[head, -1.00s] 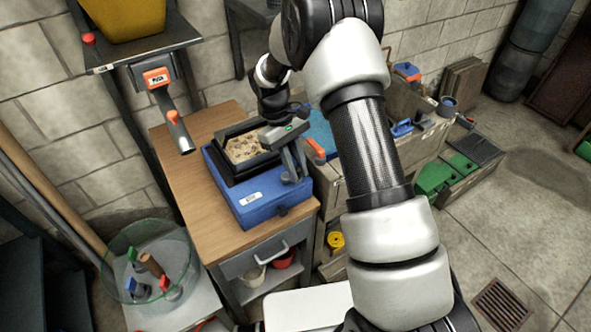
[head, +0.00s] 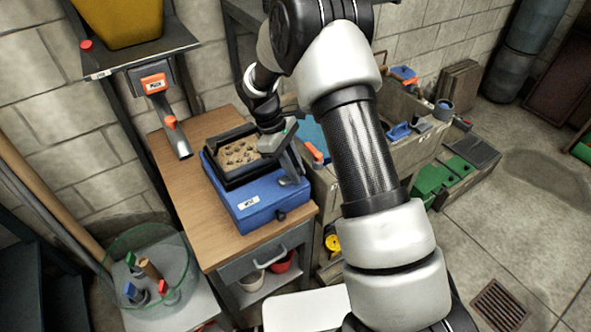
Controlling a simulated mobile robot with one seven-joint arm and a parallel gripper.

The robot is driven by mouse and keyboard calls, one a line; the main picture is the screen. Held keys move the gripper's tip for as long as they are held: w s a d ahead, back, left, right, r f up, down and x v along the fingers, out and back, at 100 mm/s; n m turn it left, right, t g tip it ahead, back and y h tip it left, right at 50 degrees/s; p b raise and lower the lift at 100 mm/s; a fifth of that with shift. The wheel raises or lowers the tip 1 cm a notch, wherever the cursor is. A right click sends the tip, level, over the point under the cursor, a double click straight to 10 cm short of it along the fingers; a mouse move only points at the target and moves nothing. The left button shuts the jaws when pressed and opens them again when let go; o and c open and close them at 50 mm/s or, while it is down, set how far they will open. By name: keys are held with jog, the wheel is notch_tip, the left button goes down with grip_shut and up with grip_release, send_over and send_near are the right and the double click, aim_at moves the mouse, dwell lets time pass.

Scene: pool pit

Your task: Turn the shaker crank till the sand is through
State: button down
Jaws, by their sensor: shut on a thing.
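The shaker is a blue box (head: 250,207) on the wooden-topped cabinet (head: 188,205). Its black-framed tray (head: 222,180) sits on top and holds tan sand with darker lumps (head: 240,154). My gripper (head: 284,150) is at the right side of the shaker, shut on the crank. The crank itself is mostly hidden behind my gripper's fingers, so its exact angle cannot be told. A small dark knob (head: 281,216) shows on the front of the blue box.
A spout with an orange handle (head: 169,122) hangs left of the shaker below a yellow hopper (head: 120,25). A glass bin of tools (head: 150,268) stands at lower left. Crates with tools (head: 415,150) stand to the right. The concrete floor (head: 520,225) at right is mostly clear.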

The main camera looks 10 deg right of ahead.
jog(key=c, duration=1.6)
grip_release()
jog(key=p+v, duration=0.1)
jog(key=v, duration=1.6)
jog(key=shift+r, duration=0.3)
